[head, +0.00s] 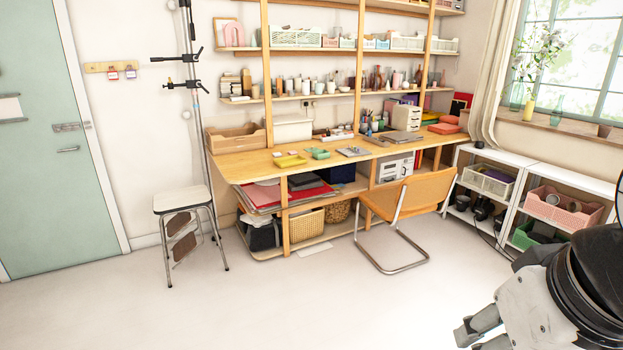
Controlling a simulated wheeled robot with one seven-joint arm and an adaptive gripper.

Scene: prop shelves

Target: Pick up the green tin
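A small flat green object (318,153), which looks like the green tin, lies on the wooden desk (240,165) near its front edge. It sits between a yellow flat object (290,161) and a grey one (353,151). It is too small to make out in detail. My gripper (478,337) is at the bottom right, far from the desk and nearer to me. Its fingers are partly cut off by the frame's lower edge, so I cannot tell how far they are apart. I see nothing held in it.
An orange chair (408,197) stands before the desk's right part. A white-topped step stool (182,198) stands to the left, near a metal pole stand (190,85). White low shelves (510,158) with crates line the right wall. The floor (290,300) in front is clear.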

